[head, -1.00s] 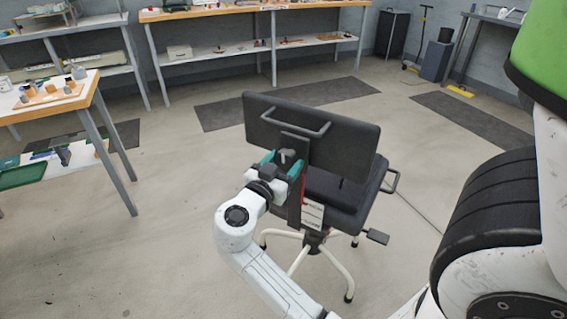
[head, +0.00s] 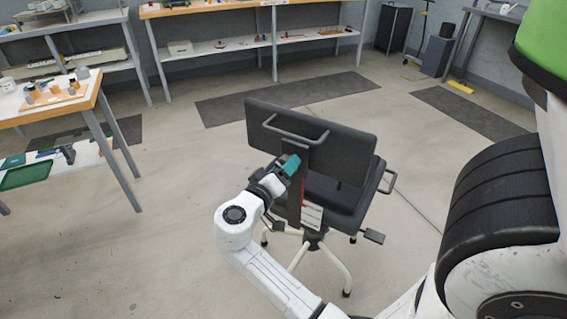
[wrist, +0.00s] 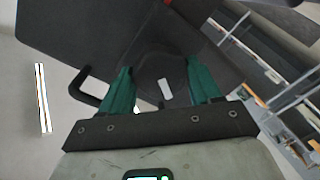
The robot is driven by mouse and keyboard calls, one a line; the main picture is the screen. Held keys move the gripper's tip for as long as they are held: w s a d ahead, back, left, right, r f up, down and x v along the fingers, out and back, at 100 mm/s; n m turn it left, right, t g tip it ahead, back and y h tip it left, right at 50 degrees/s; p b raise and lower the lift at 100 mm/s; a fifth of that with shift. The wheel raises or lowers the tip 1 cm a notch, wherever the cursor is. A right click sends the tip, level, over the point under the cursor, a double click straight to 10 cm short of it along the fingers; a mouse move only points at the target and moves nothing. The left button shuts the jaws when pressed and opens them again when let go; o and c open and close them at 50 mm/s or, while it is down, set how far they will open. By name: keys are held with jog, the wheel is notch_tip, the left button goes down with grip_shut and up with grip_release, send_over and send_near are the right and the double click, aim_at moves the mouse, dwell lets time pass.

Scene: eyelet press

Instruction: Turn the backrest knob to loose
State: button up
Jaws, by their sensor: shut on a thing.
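The office chair (head: 345,200) stands with the rear of its dark backrest (head: 345,142) towards me. My gripper (head: 289,165) is at the upright bar behind the backrest, below the grey handle bar. In the wrist view its two teal fingers (wrist: 160,68) are shut on the dark backrest knob (wrist: 152,66), which carries a pale mark. The fingers lie on either side of the knob. In the head view the knob is hidden by my gripper. A red mark (head: 304,200) and a white label (head: 312,214) show lower on the bar; I cannot read the label.
A side lever (head: 389,181) and a pedal-like paddle (head: 373,236) stick out at the chair's right. A wood-topped table (head: 85,100) stands at the left, benches (head: 250,10) along the back wall. The floor around the chair is clear apart from flat dark mats.

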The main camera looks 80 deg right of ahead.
jog(key=shift+w+f+n+g+p, duration=0.1)
jog(key=shift+n+g+p, duration=0.3)
jog(key=shift+n+p, duration=2.25)
jog(key=shift+w+n+g+p, duration=0.1)
jog(key=shift+n+g+p, duration=0.3)
jog(key=shift+n+p, duration=2.2)
jog(key=shift+n+b, duration=0.6)
jog(key=shift+n, duration=0.15)
jog(key=o, duration=1.1)
jog(key=shift+c, duration=0.2)
jog(key=shift+a, duration=0.1)
jog(key=b+v, duration=0.1)
jog(key=v, duration=0.9)
jog(key=shift+a, duration=0.3)
